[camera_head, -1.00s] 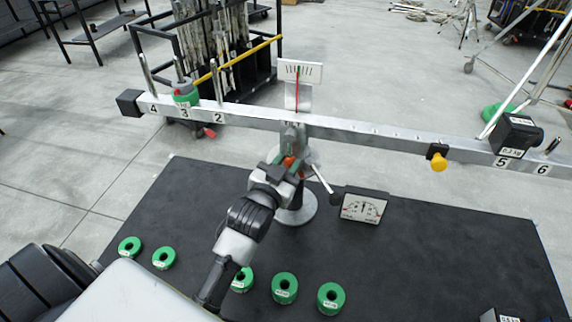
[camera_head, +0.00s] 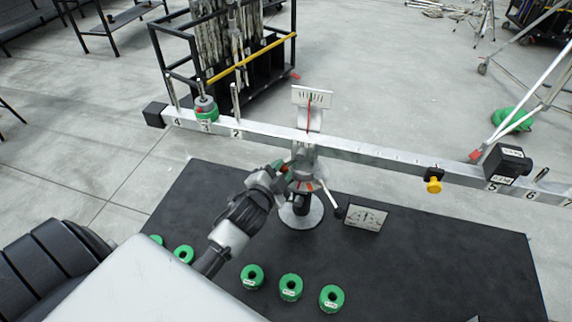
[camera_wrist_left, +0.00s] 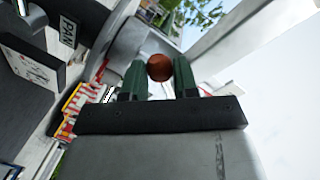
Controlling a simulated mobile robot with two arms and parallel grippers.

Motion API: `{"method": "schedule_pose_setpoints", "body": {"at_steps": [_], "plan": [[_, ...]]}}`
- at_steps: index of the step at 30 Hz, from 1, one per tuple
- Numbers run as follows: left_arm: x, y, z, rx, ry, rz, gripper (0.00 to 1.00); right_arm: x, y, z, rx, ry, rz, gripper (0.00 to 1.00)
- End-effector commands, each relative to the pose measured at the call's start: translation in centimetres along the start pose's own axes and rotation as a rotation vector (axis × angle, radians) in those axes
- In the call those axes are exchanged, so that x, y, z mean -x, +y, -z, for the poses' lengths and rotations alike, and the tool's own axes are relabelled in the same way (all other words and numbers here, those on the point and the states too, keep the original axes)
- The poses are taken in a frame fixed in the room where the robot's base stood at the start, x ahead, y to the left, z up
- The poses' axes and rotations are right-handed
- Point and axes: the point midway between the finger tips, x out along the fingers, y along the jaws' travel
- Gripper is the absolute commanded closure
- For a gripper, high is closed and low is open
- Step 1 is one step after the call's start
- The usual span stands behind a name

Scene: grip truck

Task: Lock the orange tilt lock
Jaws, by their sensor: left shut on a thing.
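My left gripper (camera_head: 280,170) is at the left side of the grey center post (camera_head: 304,160) of a balance beam (camera_head: 350,150), just below the beam. In the left wrist view its green fingertips (camera_wrist_left: 158,75) are shut on the round orange-red knob (camera_wrist_left: 159,67) of the tilt lock. In the head view the tilt lock is mostly hidden by the gripper. The red needle (camera_head: 309,118) stands nearly upright on the white scale (camera_head: 312,97). My right gripper is not in view.
Green ring weights (camera_head: 291,287) lie on the black mat (camera_head: 400,275) near me. A dial gauge (camera_head: 366,218) stands right of the round base (camera_head: 301,213). A green weight (camera_head: 207,112) and a black block (camera_head: 506,160) sit on the beam. A yellow knob (camera_head: 434,187) hangs below it.

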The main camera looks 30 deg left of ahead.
Motion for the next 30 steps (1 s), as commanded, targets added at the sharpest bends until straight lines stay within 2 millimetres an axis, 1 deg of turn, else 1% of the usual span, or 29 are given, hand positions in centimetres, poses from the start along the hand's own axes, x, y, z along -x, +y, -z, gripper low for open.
{"method": "schedule_pose_setpoints", "body": {"at_steps": [1, 15, 21, 30], "plan": [[0.1, -0.8, 0.4, -0.044, -0.009, -0.003, 1.00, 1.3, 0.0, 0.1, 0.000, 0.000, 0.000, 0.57], [0.7, -3.7, 0.7, -0.480, -0.094, -0.020, 1.00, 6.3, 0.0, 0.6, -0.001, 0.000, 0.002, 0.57], [0.8, -4.7, 1.1, -0.643, -0.125, -0.025, 1.00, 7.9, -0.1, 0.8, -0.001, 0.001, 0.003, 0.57], [1.0, -5.5, 1.7, -0.812, -0.159, -0.032, 1.00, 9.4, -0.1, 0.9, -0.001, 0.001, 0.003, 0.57]]}}
